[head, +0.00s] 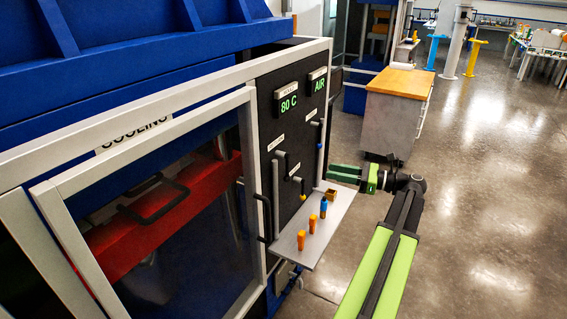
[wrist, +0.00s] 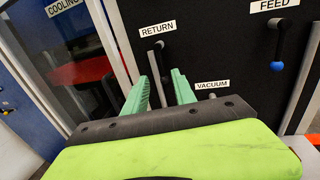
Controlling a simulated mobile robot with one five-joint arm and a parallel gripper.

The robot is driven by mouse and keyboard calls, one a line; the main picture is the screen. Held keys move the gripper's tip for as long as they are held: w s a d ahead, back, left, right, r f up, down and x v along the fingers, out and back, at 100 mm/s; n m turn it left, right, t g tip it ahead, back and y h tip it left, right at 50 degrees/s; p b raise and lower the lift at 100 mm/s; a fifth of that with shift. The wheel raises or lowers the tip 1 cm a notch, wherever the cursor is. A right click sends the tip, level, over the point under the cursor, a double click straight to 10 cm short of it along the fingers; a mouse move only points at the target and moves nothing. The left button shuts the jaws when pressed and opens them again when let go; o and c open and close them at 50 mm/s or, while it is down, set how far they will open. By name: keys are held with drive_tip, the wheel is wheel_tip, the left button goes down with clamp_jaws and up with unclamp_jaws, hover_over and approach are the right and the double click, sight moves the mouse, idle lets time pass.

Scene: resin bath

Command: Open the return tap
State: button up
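The return tap (wrist: 160,60) is a dark lever on the black panel, under the RETURN label (wrist: 157,29). In the wrist view it hangs downward between and beyond my fingertips, its lower part dark against the panel. My gripper (wrist: 158,76) is open, its two green fingers apart with nothing seen held between them. In the head view my gripper (head: 332,172) points left toward the panel, with its fingertips to the right of the taps and above the shelf's outer edge. A gap shows between them and the panel there.
The feed tap (wrist: 278,62) with a blue knob is right of the return tap. The VACUUM label (wrist: 212,84) is lower right; a yellow-knobbed lever (head: 300,185) shows in the head view. A shelf (head: 315,240) with several small orange and blue items juts out below. Open floor lies right.

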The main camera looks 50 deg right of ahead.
sight(287, 176)
drive_tip(key=x, duration=1.6)
drive_tip(key=shift+w+a+f, duration=0.1)
drive_tip(key=shift+w, duration=0.05)
clamp_jaws()
drive_tip(key=shift+a, duration=0.1)
idle(0.5)
